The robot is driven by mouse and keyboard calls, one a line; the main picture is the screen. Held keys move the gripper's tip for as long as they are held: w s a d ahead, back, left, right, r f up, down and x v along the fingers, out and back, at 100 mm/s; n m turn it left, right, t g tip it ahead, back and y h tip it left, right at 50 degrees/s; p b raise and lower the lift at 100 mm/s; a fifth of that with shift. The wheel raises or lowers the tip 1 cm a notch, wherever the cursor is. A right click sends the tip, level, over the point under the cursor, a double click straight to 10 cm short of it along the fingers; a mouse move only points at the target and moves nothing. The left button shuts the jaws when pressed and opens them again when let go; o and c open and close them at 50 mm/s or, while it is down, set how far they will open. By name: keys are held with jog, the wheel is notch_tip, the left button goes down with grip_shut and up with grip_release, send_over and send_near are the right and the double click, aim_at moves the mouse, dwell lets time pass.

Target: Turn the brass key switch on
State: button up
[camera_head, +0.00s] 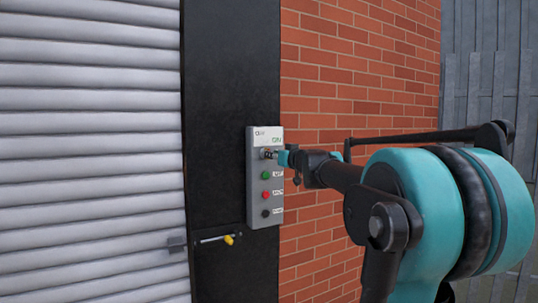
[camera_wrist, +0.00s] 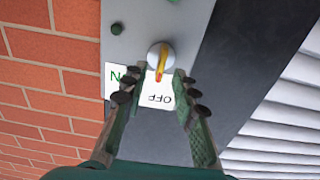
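The brass key switch (camera_wrist: 160,57) is a round silver knob with a yellow key bar across it. The bar's red end points toward the upside-down OFF label (camera_wrist: 158,98) in the wrist view. A green ON label (camera_wrist: 117,76) is to its left there. In the head view the switch (camera_head: 267,153) is at the top of a grey control box, partly hidden by my gripper (camera_head: 282,157). In the wrist view my gripper (camera_wrist: 158,76) is open, its two fingertips apart on either side of the key's red end. Whether either finger touches it cannot be told.
The grey control box (camera_head: 255,210) has a green button (camera_head: 267,175), a red button (camera_head: 265,195) and a black button (camera_head: 265,213) below the switch. A yellow-tipped bolt (camera_head: 229,240) is lower left. A white roller shutter (camera_head: 90,150) and brick wall (camera_head: 350,60) flank the black post.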

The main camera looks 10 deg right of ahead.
jog(key=shift+x, duration=1.7)
jog(key=shift+c, duration=0.3)
grip_shut()
